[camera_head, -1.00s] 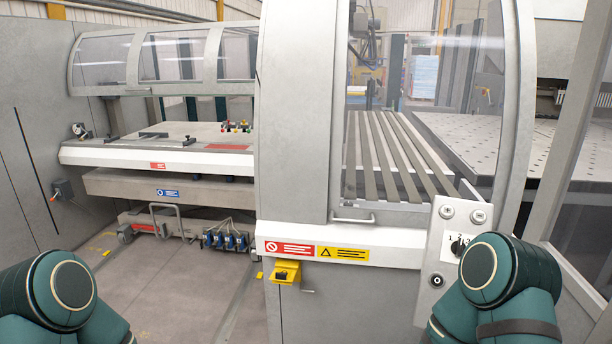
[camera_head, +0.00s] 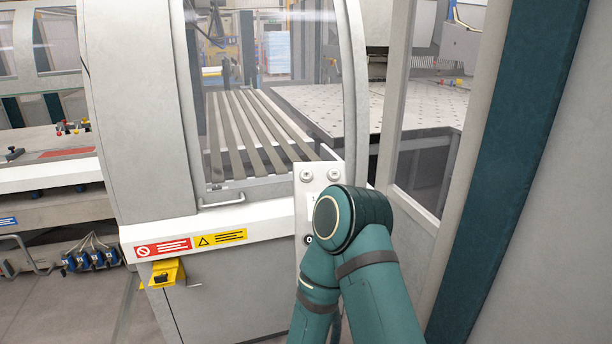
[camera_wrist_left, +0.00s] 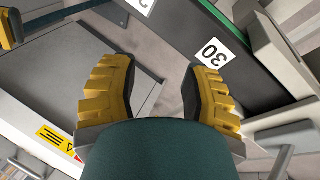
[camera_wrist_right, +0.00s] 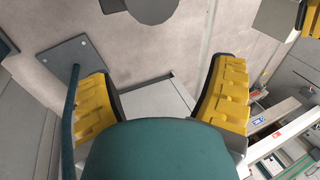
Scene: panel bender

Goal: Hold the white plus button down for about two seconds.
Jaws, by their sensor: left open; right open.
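No white plus button can be made out in any view. In the head view a pale control panel (camera_head: 304,200) stands at the machine's front right corner. Neither gripper shows in the head view.
A glazed guard (camera_head: 255,90) stands above. A dark green post (camera_head: 510,170) and grey wall close off the right. Floor is open at lower left.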

